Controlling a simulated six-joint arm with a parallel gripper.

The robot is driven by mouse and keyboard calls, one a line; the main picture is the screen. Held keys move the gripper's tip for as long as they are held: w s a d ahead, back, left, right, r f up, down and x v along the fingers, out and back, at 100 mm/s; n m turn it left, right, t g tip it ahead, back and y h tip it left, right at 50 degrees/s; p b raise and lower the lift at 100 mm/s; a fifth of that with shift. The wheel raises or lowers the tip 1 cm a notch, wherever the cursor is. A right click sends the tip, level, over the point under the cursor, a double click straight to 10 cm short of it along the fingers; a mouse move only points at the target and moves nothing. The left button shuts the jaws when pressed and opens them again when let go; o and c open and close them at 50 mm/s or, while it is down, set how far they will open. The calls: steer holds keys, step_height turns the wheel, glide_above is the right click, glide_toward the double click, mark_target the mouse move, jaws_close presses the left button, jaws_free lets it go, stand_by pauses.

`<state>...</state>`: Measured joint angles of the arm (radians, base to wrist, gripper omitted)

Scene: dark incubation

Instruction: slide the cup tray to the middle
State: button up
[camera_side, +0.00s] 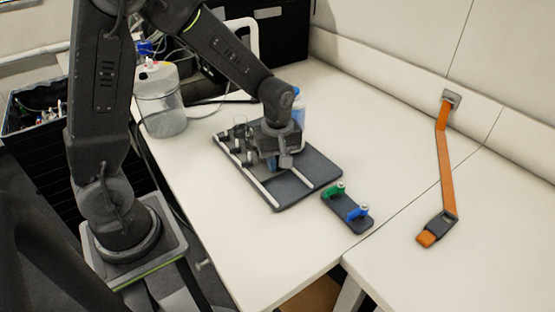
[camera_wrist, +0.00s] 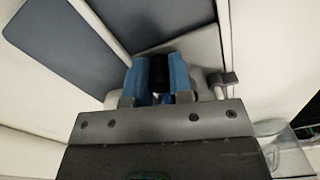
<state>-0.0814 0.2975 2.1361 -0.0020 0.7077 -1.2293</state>
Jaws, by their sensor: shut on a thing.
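The cup tray (camera_side: 308,179) appears as a dark flat board with pale rails on the white table. Several dark and pale upright pieces (camera_side: 237,155) stand on its left part, beside a small clear cup (camera_side: 240,127). My gripper (camera_side: 271,163) is low over the middle of the tray. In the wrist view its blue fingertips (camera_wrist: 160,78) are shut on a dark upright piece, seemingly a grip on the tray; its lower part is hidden. Dark board surface (camera_wrist: 65,40) shows at upper left there, and clear glass (camera_wrist: 282,145) at lower right.
A blue-capped bottle (camera_side: 299,110) stands behind my wrist. A small dark block (camera_side: 347,214) with green and blue pieces lies in front of the tray. A clear jar (camera_side: 162,108) stands at the left edge. An orange strap (camera_side: 446,165) lies right. Table between is clear.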

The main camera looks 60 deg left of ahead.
mark_target(290, 183)
jaws_close()
steer(key=d, duration=0.5)
steer(key=shift+a, duration=0.1)
steer(key=o, duration=0.7)
jaws_free()
steer(key=shift+r, duration=0.1)
step_height(290, 183, up, 14)
steer(key=shift+f, duration=0.2)
